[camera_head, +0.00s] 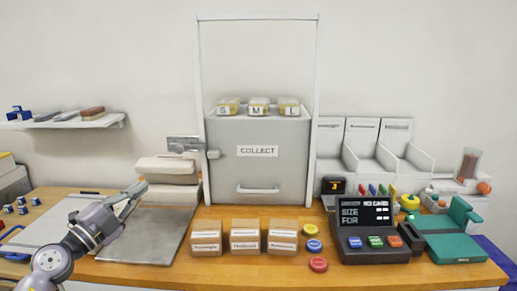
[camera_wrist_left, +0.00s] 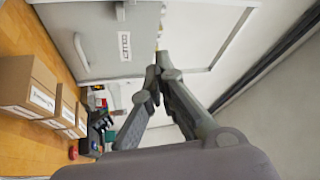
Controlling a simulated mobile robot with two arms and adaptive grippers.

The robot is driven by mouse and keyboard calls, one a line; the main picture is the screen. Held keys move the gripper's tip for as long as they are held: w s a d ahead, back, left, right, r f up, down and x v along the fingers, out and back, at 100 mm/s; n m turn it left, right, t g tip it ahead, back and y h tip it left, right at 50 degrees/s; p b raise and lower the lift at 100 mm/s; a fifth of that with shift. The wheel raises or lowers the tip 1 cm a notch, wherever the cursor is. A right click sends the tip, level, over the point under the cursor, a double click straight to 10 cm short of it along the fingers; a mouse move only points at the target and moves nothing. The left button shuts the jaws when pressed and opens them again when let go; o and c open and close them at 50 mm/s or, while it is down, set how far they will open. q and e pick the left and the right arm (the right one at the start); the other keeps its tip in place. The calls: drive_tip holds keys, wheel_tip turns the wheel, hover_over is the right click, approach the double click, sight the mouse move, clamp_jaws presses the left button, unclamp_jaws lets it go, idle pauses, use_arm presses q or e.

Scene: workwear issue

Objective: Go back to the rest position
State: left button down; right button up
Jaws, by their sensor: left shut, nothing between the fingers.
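My left gripper (camera_head: 138,189) reaches in from the lower left in the head view and hangs over the grey mat (camera_head: 150,238) on the left of the counter. Its fingers are shut and hold nothing. In the left wrist view the shut fingers (camera_wrist_left: 158,70) point up toward the grey COLLECT cabinet (camera_head: 257,153), with clear air between them. The cabinet also shows in the left wrist view (camera_wrist_left: 110,30). My right gripper is in neither view.
Three labelled cardboard boxes (camera_head: 245,237) stand on the wooden counter (camera_head: 225,273) in front of the cabinet. Yellow, blue and red buttons (camera_head: 318,265) are beside them. A dark terminal (camera_head: 364,227) and a green device (camera_head: 452,245) stand at the right. A wall shelf (camera_head: 60,123) hangs at the left.

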use_arm(q)
drive_tip(key=s+a+f+n+g+y, duration=0.1)
drive_tip(key=s+f+n+g+y, duration=0.1)
drive_tip(key=s+f+n+y, duration=0.75)
drive_tip(key=s+a+f+n+g+y, duration=0.15)
drive_tip(key=s+f+n+y, duration=0.4)
drive_tip(key=f+n, duration=0.55)
drive_tip(key=s+d+f+m+g+h, duration=0.1)
drive_tip(key=s+d+f+g+h, duration=0.1)
drive_tip(key=s+d+f+g, duration=0.45)
drive_tip(key=s+d+f+g+h, duration=0.15)
drive_tip(key=s+f, duration=0.25)
drive_tip(key=s, duration=0.6)
drive_tip(key=s+d+f+m+g+h, duration=0.1)
drive_tip(key=s+d+f+g+h, duration=0.25)
drive_tip(key=s, duration=0.55)
wheel_tip(320, 180, down, 28)
drive_tip(key=s+g+y, duration=0.1)
drive_tip(key=s+a+f+g, duration=0.1)
drive_tip(key=s+a+f, duration=0.2)
drive_tip(key=s+f, duration=1.2)
drive_tip(key=shift+s+a+f+g, duration=0.2)
drive_tip(key=shift+s+f+g, duration=0.15)
drive_tip(key=shift+s, duration=0.65)
